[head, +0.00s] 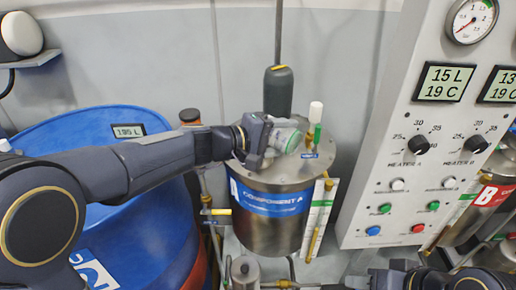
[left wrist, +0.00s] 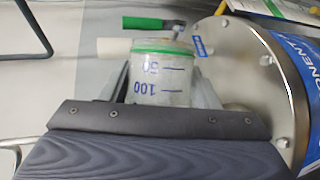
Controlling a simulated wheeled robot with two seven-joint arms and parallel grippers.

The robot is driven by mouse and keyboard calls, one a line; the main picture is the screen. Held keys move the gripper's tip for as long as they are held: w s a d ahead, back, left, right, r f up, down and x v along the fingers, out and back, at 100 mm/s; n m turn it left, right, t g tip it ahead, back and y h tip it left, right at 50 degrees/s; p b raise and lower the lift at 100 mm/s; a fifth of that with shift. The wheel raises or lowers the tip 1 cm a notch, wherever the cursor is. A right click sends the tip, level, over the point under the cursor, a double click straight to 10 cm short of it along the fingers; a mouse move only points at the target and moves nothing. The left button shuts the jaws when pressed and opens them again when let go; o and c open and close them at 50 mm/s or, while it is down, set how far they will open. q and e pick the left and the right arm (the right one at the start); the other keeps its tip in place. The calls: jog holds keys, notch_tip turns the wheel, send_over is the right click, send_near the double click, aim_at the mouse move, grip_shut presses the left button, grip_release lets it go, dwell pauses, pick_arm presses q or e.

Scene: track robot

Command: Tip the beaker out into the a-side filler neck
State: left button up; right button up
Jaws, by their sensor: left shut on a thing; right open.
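My left gripper (head: 270,137) is shut on the clear beaker (head: 286,138), above the lid of the component A tank (head: 272,236). In the left wrist view the beaker (left wrist: 160,85) sits between the fingers, with blue 50 and 100 marks upside down and a green band at its far end. It looks tilted well over against the upright tank. I cannot tell whether it holds liquid. The A-side filler neck cannot be made out for sure; my gripper and the beaker cover part of the lid. My right gripper (head: 385,280) shows only partly at the bottom edge.
A white-topped valve (head: 316,113) and a dark grey cylinder (head: 278,91) stand close by the beaker. A blue drum (head: 140,245) is at the left, under my left arm. The control panel (head: 400,190) stands at the right, with the B tank (head: 480,205) beside it.

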pick_arm(q)
jog(key=shift+a+r+n+p, duration=0.15)
jog(key=shift+r+n+p, duration=0.15)
jog(key=shift+r+p, duration=1.2)
jog(key=shift+r+h+b, duration=0.3)
jog(key=shift+r+b, duration=0.05)
jog(key=shift+b, duration=0.35)
jog(key=shift+w, duration=0.1)
jog(key=shift+a+r+n, duration=0.1)
jog(key=shift+r+n, duration=0.15)
jog(key=shift+n, duration=0.15)
